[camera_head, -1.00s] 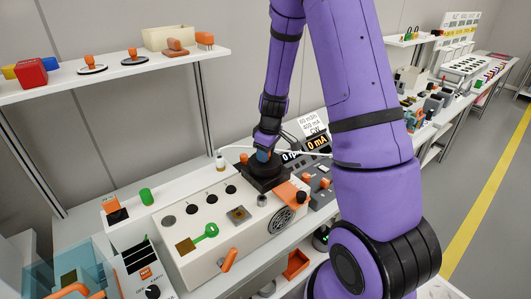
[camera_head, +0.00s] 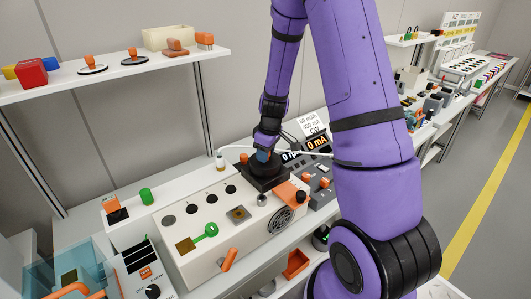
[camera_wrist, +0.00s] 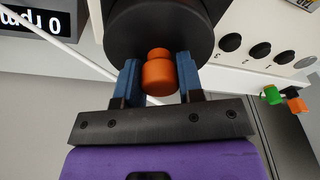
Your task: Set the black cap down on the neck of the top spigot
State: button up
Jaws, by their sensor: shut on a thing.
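My gripper (camera_head: 264,154) points down over the far right end of the white panel box. In the wrist view its blue fingers (camera_wrist: 159,82) are shut on an orange knob (camera_wrist: 159,77). The knob stands on a large round black piece (camera_wrist: 122,32), which I take for the black cap. In the head view the black piece (camera_head: 262,170) is small and dark, just below the fingers, against a dark block. The cap hides what is under it. I cannot make out the top spigot or its neck, nor tell whether the cap touches anything.
The white panel box (camera_head: 205,255) carries black round spots and a green key-like piece (camera_head: 207,231). A small white-topped bottle (camera_head: 220,160) stands behind it. A display (camera_head: 317,143) is to the right. A shelf (camera_head: 120,72) with knobbed discs hangs at upper left.

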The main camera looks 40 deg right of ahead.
jog(key=o, duration=1.1)
jog(key=shift+f, duration=0.2)
jog(key=shift+c, duration=0.2)
jog(key=shift+r, duration=0.5)
notch_tip(320, 180, up, 10)
jog(key=s, duration=0.2)
jog(key=s+a+r+m+t, duration=0.1)
jog(key=s+a+r, duration=0.35)
jog(key=r, duration=0.25)
jog(key=s+a+r+m+t, duration=0.1)
jog(key=s+a+r, duration=0.35)
jog(key=r, duration=0.35)
jog(key=s+a+r+m, duration=0.1)
jog(key=s+a+r, duration=0.1)
jog(key=s, duration=0.5)
jog(key=s+a+r+m+t, duration=0.1)
jog(key=s+a+r+m, duration=0.1)
jog(key=s, duration=0.6)
jog(key=shift+s+r+t+h, duration=0.2)
jog(key=shift+r+t+h, duration=0.15)
jog(key=shift+r, duration=0.25)
